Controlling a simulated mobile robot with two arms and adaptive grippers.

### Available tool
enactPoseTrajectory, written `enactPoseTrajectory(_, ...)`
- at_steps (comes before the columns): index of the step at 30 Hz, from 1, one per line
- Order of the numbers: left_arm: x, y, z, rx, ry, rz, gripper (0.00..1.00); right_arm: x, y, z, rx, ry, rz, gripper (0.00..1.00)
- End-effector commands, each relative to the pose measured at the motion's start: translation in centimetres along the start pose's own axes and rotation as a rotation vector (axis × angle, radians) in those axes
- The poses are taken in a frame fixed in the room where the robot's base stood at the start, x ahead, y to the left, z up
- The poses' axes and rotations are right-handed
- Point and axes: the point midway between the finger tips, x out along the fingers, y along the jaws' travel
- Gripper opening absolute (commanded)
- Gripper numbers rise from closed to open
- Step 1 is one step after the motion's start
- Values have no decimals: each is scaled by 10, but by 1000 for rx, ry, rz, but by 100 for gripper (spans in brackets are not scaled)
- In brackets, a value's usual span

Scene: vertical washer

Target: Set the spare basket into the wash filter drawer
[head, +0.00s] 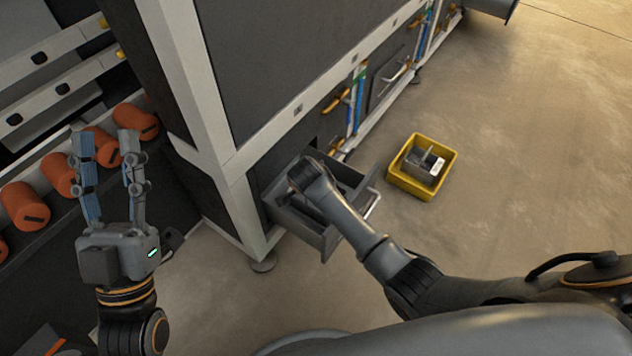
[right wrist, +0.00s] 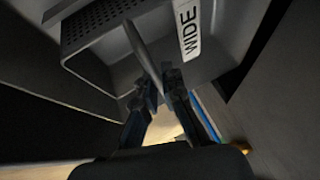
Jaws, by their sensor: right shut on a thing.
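The grey drawer (head: 300,227) stands pulled out low on the machine's side. My right gripper (head: 303,176) is at the drawer, its tips hidden by my own arm. In the right wrist view my right gripper (right wrist: 163,88) is shut on the bar handle of a grey perforated basket (right wrist: 222,42) marked WIDE. I cannot tell whether this basket rests on the drawer floor. Another grey basket (head: 421,168) with an upright handle and a white label sits in a yellow bin (head: 402,183) on the floor. My left gripper (head: 108,145) is open and empty.
The large machine (head: 290,60) fills the back. Blue pipes and yellow handles (head: 336,101) run beyond the drawer. The floor around the yellow bin is clear.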

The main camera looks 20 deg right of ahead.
Motion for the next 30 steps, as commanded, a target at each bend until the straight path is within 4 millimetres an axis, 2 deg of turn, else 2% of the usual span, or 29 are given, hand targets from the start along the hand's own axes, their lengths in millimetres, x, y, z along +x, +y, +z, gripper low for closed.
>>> enactPoseTrajectory(11,-1,1,-9,-3,52,1,40,3,0,2,0,0,-1,0)
enactPoseTrajectory(12,-1,1,-10,-3,57,1,40,3,0,2,0,0,-1,14)
enactPoseTrajectory(15,-1,1,-10,-3,59,2,40,3,0,2,0,0,-1,34)
enactPoseTrajectory(25,-1,0,-8,-2,53,-2,40,2,1,2,0,-1,1,34)
enactPoseTrajectory(30,-1,0,-9,-2,53,0,40,-9,1,3,0,-2,-1,34)
